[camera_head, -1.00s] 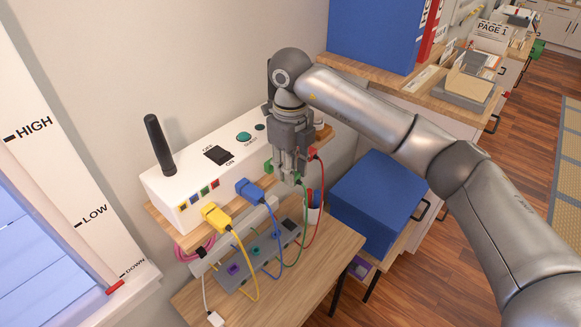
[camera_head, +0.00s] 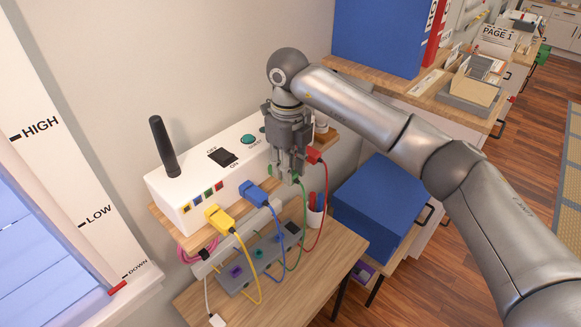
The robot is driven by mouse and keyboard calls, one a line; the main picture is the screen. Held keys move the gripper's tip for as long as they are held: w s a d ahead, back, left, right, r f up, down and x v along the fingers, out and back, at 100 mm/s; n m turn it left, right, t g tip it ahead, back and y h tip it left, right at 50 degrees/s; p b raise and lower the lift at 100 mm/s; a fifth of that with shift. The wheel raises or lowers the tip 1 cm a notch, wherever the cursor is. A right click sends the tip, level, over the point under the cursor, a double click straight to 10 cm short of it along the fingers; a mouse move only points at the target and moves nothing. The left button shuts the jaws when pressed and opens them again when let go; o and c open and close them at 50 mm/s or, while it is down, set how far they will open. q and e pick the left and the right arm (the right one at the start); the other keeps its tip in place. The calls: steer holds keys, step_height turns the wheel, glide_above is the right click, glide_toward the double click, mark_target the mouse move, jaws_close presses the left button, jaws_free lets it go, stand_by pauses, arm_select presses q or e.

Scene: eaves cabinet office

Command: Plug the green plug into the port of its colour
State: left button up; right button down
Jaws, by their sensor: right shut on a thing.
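The green plug (camera_head: 275,171) is between the fingers of my right gripper (camera_head: 286,176) in the head view, just right of the blue plug, at the front of the wooden shelf. The fingers are shut on it and partly hide it. Its green cable hangs down to the grey power strip. The green port (camera_head: 208,193) is on the front face of the white box (camera_head: 175,186), in a row with a yellow, a blue and a red port. The green port shows uncovered, left of the gripper. My left gripper is not in view.
A yellow plug (camera_head: 219,217), a blue plug (camera_head: 254,193) and a red plug (camera_head: 313,155) lie along the shelf's front edge, their cables hanging down. A black antenna (camera_head: 163,147) stands on the box. A pen cup (camera_head: 314,214) and power strip (camera_head: 240,271) are below.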

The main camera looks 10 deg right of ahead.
steer(key=shift+w+a, duration=0.15)
steer(key=shift+w, duration=0.05)
steer(key=c, duration=1.1)
jaws_free()
